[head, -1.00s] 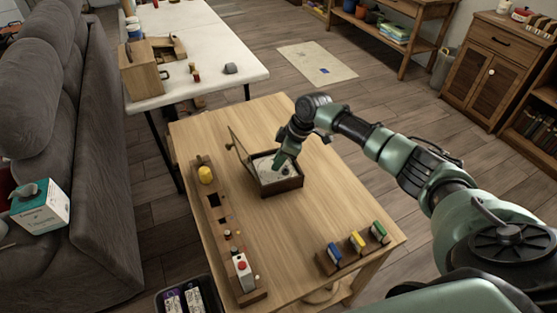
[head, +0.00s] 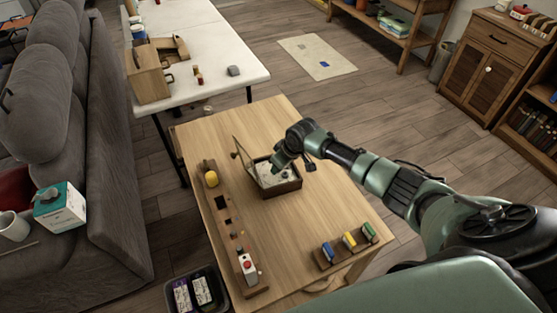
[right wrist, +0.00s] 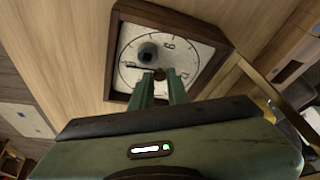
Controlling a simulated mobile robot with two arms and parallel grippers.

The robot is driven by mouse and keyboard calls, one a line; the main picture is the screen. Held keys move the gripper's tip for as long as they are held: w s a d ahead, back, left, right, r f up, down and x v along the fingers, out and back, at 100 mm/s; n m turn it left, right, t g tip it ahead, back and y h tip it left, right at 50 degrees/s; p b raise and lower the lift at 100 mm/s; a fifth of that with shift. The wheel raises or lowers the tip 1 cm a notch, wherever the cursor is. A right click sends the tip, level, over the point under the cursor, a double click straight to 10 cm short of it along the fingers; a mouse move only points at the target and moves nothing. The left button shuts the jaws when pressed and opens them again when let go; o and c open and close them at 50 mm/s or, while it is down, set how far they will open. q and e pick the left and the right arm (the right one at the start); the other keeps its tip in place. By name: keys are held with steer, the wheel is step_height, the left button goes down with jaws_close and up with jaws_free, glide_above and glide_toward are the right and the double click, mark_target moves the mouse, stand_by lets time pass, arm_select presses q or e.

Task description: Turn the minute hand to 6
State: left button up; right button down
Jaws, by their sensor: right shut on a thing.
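The clock is a dark wooden box (head: 284,188) with a pale round dial, lying face up on the wooden table. It also shows in the right wrist view (right wrist: 190,30), with numerals around the dial. Its glazed lid (head: 243,153) stands open on the left. My right gripper (head: 277,169) reaches down into the box. In the right wrist view its fingertips (right wrist: 158,76) are shut at the middle of the dial. A thin black minute hand (right wrist: 140,68) runs left from them, its held part hidden. A round dark knob (right wrist: 148,52) stands just above it on the dial. My left gripper is out of view.
A long wooden board (head: 222,215) with a yellow knob and a red-topped block lies left of the clock. A rack (head: 347,250) with blue, yellow and green blocks stands at the front right. Bare tabletop surrounds the box.

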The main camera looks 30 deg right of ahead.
steer(key=shift+a+m+p, duration=0.1)
steer(key=shift+m+p, duration=0.3)
steer(key=shift+m, duration=0.1)
steer(key=c, duration=1.4)
jaws_free()
steer(key=shift+r, duration=0.1)
steer(key=a+v, duration=0.1)
steer(key=v, duration=0.6)
steer(key=shift+s+d+r, duration=0.2)
steer(key=shift+d+r, duration=0.05)
steer(key=shift+d, duration=0.2)
